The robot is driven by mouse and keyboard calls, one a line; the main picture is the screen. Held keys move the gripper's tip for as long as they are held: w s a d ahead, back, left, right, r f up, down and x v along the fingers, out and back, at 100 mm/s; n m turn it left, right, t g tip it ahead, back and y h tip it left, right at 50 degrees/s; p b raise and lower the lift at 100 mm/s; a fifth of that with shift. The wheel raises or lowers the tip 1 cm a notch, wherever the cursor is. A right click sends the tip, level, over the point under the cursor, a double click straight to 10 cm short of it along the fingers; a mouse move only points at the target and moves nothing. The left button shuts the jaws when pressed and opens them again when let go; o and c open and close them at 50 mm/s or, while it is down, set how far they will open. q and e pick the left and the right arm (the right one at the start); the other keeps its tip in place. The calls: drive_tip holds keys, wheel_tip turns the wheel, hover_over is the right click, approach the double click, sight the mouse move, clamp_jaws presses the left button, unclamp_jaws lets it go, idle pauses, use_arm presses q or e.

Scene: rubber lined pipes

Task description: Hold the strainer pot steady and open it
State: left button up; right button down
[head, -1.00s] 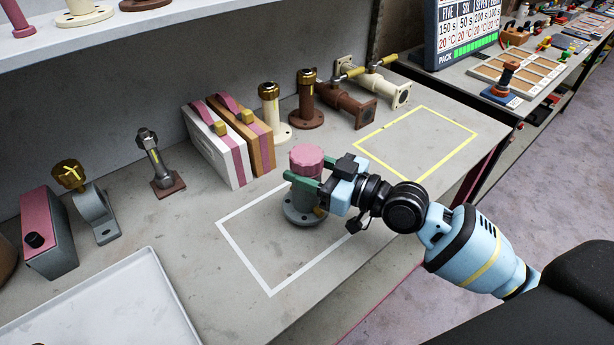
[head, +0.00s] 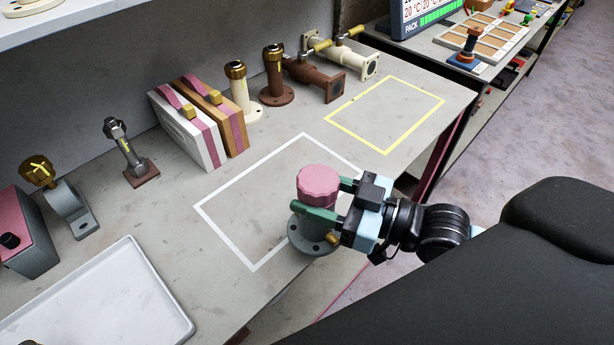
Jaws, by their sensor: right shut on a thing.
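The strainer pot (head: 313,233) has a grey round flanged base, a small brass fitting low on its side and a ridged pink lid (head: 319,182) on top. It is upright at the front right side of the white outline. I cannot tell whether its base touches the bench or hangs just above it. My right gripper (head: 323,202) comes in from the right, its green fingers shut around the pot just below the lid. The fingers hide the pot's neck. My left gripper is not in view.
A white tray (head: 152,268) lies at the front left. The white outline (head: 222,234) and yellow outline (head: 413,134) are otherwise empty. Two striped cases (head: 188,136), flanged pipes (head: 240,95) and a bolt stand (head: 128,152) line the back. The bench's front edge is close to the pot.

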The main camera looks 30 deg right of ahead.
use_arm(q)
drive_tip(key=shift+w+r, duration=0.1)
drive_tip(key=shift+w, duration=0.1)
use_arm(e)
drive_tip(key=shift+s+r, duration=0.15)
drive_tip(key=shift+s, duration=0.25)
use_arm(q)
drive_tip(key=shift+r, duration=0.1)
